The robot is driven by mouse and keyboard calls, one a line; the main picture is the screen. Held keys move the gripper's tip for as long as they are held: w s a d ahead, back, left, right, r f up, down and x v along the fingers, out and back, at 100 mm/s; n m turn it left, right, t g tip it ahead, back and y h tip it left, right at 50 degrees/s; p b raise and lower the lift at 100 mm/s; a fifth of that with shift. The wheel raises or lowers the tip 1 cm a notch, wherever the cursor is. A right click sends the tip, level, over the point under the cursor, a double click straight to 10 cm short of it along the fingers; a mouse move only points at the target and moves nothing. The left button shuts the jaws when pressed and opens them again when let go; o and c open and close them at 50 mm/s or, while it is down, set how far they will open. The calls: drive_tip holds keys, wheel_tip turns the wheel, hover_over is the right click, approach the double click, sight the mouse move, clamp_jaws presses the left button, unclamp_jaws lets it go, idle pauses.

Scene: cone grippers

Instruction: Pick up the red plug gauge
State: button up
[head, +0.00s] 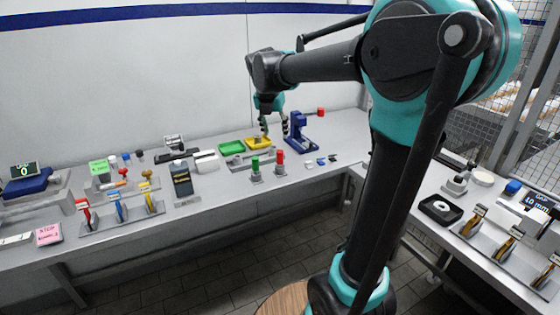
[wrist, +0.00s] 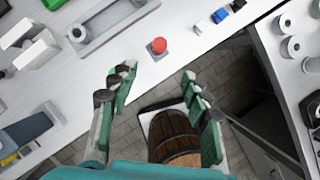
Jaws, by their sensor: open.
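The red plug gauge (head: 280,158) stands upright on the bench near its front edge, beside a green plug gauge (head: 256,164). In the wrist view the red gauge (wrist: 158,46) shows from above, beyond and between my fingertips. My gripper (head: 275,132) hangs above the bench, with its fingers apart and nothing between them. In the wrist view my gripper (wrist: 157,78) is open and apart from the red gauge. A bit of bright green (wrist: 113,73) shows by the left finger, mostly hidden.
Green (head: 231,147) and yellow (head: 259,142) trays lie behind the gauges. A blue stand (head: 301,130) with a red end is to the right. Small blue and dark pieces (head: 322,161) lie near the front edge. A wooden barrel (wrist: 175,135) stands on the floor below.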

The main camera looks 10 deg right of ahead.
sight(279, 152)
drive_tip(key=x, duration=1.5)
drive_tip(key=shift+w+f, duration=0.15)
drive_tip(key=shift+w, duration=0.05)
clamp_jaws()
